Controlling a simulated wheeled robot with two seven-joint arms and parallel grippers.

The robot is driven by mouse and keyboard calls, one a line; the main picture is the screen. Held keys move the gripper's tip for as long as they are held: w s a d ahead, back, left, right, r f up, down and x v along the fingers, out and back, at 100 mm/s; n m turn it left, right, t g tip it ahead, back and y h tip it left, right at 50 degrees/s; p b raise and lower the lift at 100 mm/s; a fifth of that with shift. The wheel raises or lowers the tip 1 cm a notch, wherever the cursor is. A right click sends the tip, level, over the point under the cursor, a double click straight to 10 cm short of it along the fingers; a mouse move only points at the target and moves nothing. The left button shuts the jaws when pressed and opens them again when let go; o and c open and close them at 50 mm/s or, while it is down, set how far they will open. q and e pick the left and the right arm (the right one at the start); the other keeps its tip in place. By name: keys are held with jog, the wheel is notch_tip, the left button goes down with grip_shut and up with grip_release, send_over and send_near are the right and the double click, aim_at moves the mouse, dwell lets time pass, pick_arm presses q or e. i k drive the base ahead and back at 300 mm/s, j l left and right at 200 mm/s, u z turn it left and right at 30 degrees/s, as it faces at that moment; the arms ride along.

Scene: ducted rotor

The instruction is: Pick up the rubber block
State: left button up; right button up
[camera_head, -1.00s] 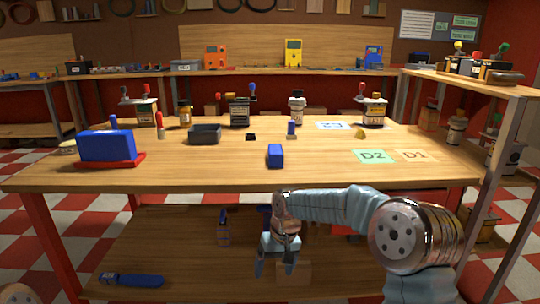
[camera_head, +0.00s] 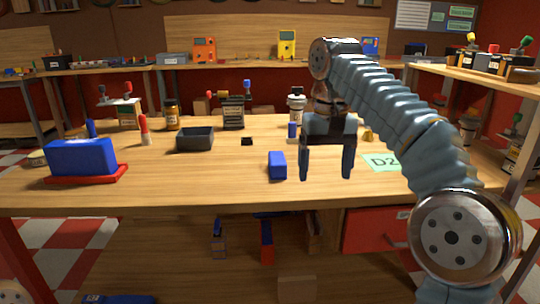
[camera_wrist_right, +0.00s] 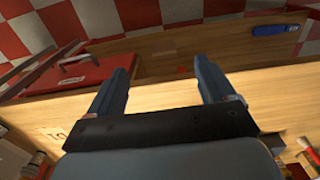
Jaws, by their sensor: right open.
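A small blue block (camera_head: 277,166) lies on the wooden workbench (camera_head: 215,185) near its front edge in the head view. A smaller black piece (camera_head: 247,141) lies farther back. The frames do not show which of them is rubber. My right gripper (camera_head: 327,176) is open and empty, fingers pointing down, just right of the blue block and apart from it. Its two fingers also show in the right wrist view (camera_wrist_right: 160,72), with nothing between them. I cannot make out the blue block in the wrist view. My left gripper is not in view.
A large blue block (camera_head: 80,157) sits on a red base (camera_head: 100,175) at the left. A dark open tray (camera_head: 195,139), a red-topped peg (camera_head: 144,132) and jars stand farther back. A green D2 card (camera_head: 378,162) lies right of my gripper. The front left is clear.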

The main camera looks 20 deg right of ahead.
aim_at(278, 166)
jog(key=i, duration=1.05)
